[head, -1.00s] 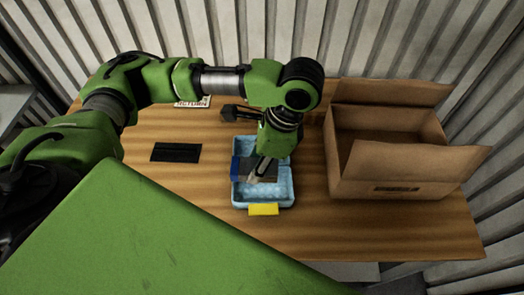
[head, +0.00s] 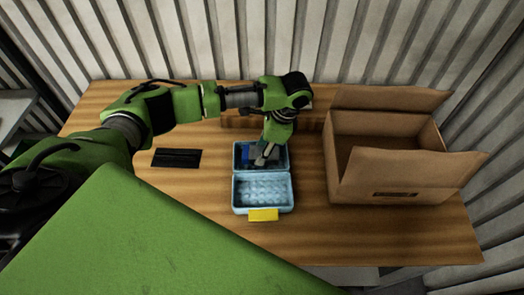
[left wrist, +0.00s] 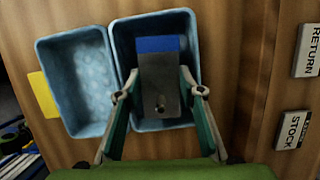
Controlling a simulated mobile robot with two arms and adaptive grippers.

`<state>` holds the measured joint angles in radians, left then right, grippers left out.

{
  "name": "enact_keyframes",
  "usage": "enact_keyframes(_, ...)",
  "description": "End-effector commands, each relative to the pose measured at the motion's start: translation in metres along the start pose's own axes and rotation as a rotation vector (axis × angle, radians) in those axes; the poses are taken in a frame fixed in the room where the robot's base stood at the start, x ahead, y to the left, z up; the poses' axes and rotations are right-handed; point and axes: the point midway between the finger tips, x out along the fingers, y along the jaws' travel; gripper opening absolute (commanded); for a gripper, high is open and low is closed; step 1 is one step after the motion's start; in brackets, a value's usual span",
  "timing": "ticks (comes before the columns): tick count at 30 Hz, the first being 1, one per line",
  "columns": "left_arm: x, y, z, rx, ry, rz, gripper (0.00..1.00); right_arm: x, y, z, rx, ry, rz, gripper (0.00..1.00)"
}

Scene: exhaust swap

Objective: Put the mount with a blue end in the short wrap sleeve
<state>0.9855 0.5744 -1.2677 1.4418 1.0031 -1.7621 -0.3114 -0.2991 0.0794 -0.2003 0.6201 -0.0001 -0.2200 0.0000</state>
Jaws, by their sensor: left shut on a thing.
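The mount is a grey block with a blue end; its blue end shows in the head view (head: 246,157) and the whole mount in the left wrist view (left wrist: 159,85). My left gripper (head: 262,160) is shut on the mount, with a finger on each side of it in the left wrist view (left wrist: 160,94). The mount is over or inside the far half of a light blue two-part case (head: 235,168); I cannot tell whether it touches the bottom. No part can be surely made out as the short wrap sleeve. My right gripper is out of view.
The case's near half (head: 262,192) looks empty and has a yellow tab (head: 263,215). A flat black piece (head: 176,158) lies to the left. An open cardboard box (head: 385,178) stands at right. RETURN (left wrist: 309,50) and STOCK (left wrist: 291,130) labels lie on the table.

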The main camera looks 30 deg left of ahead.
Motion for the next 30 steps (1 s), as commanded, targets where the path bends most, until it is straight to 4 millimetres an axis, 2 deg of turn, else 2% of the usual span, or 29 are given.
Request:
enact_keyframes(1,0.003,0.001,-0.001,0.0,-0.002,0.001,0.04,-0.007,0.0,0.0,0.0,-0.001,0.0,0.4)
enact_keyframes(3,0.01,0.0,-0.003,0.0,-0.001,0.001,0.04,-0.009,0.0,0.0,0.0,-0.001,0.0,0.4)
enact_keyframes(14,0.016,0.001,-0.005,0.0,0.0,0.0,0.04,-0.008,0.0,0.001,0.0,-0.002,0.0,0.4)
enact_keyframes(15,0.017,0.001,-0.005,0.0,0.0,0.0,0.38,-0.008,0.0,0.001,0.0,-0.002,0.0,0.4)
enact_keyframes(16,0.017,0.001,-0.005,0.0,0.0,0.0,0.43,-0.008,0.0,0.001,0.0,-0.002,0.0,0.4)
enact_keyframes(26,0.015,0.0,-0.005,0.0,0.001,0.0,0.43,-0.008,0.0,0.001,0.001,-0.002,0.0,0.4)
enact_keyframes(30,0.004,0.0,-0.006,0.0,0.004,-0.002,0.43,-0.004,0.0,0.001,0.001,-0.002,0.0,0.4)
